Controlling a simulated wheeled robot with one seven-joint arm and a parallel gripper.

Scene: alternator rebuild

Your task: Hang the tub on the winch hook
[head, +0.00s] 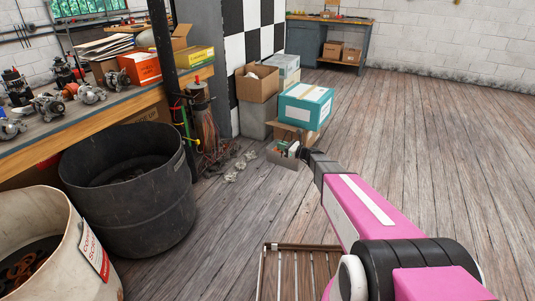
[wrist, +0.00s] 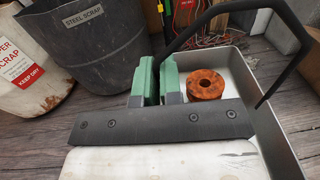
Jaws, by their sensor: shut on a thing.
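The tub is a shallow grey metal tray with a black wire bail handle. In the wrist view its rim and far wall (wrist: 225,52) show, with the handle arching above. An orange ring (wrist: 206,85) lies inside it. My gripper (wrist: 157,72) has green fingers closed at the tub's left side by the foot of the handle; the exact grip point is hidden. In the head view the tub (head: 281,158) is small at the end of my pink arm, in front of the boxes; its height above the floor is unclear. I cannot make out a winch hook.
Stacked boxes (head: 305,105) are behind the tub. A slatted pallet-like frame (head: 298,270) lies near the bottom. Floor at right is clear.

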